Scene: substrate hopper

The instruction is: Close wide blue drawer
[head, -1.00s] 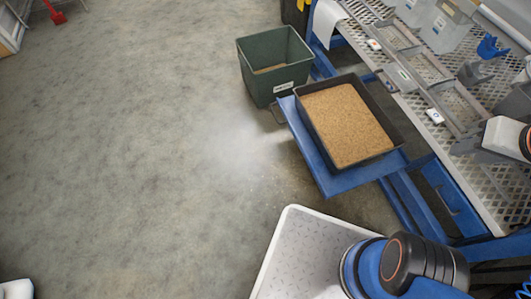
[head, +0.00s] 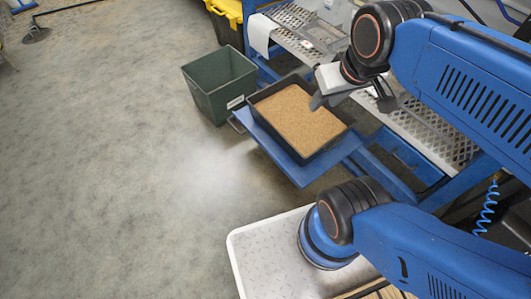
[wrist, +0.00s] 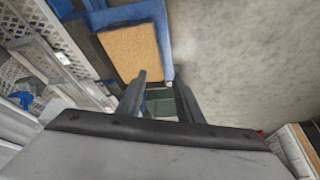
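The wide blue drawer (head: 285,158) is pulled out from the blue bench frame. A black tray (head: 322,150) of tan granular substrate (head: 300,118) sits on it. In the wrist view the drawer's blue edge (wrist: 162,30) runs beside the tray (wrist: 165,52). My gripper (head: 322,100) appears above the tray's right side in the head view, apart from the drawer front. In the wrist view its two fingers (wrist: 161,90) are spread with nothing held between them.
A dark green bin (head: 222,88) stands on the floor beside the drawer and shows between my fingers in the wrist view (wrist: 160,105). A perforated bench top (head: 420,128) lies behind. Another blue drawer front (head: 408,160) sits right. The grey floor (head: 110,170) at left is open.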

